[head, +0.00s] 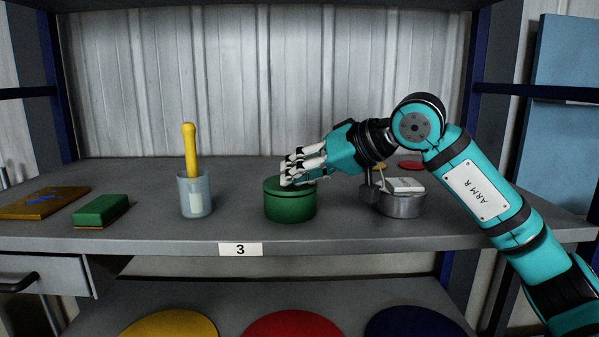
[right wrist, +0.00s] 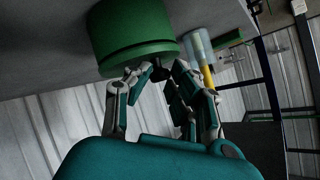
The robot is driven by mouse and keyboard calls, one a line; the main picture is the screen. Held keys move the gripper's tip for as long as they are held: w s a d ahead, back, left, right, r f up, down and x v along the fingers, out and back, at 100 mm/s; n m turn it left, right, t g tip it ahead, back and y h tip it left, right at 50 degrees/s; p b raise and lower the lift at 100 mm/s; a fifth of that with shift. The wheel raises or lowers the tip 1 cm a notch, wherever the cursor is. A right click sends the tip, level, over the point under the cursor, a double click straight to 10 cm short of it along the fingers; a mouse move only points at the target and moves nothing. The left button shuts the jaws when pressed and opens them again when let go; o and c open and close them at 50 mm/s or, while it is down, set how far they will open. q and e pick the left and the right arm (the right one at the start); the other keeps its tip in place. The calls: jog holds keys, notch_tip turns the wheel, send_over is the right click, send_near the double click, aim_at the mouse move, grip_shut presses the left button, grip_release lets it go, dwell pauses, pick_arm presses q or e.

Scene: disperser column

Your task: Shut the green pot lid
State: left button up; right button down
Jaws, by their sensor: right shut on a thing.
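The green pot (head: 290,208) stands upright on the shelf, right of the clear cup. Its green lid (head: 273,186) lies on top, looking level, with a thin seam between lid and pot. In the right wrist view the pot (right wrist: 128,25) hangs upside down in the picture, with the lid (right wrist: 137,56) facing my fingers. My right gripper (head: 291,176) reaches in from the right, just over the lid. Its fingers (right wrist: 157,80) are shut on the small dark lid knob (right wrist: 160,73), which they partly hide. My left gripper is out of view.
A clear cup (head: 195,198) with a yellow-handled tool (head: 189,150) and a green block (head: 101,210) stand left. A metal bowl (head: 405,205) stands right, under my arm. The shelf's front edge bears a label "3" (head: 240,249).

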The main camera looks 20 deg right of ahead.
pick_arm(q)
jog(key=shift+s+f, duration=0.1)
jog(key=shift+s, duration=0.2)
pick_arm(e)
jog(key=shift+s+a+f, duration=0.15)
jog(key=shift+f, duration=0.45)
jog(key=c, duration=1.2)
grip_release()
jog(key=shift+a, duration=0.2)
jog(key=shift+o, duration=0.2)
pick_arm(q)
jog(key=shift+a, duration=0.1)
pick_arm(e)
jog(key=shift+d, duration=0.15)
jog(key=shift+d+r, duration=0.1)
jog(key=v, duration=1.2)
jog(key=shift+r, duration=0.4)
jog(key=shift+w, duration=0.25)
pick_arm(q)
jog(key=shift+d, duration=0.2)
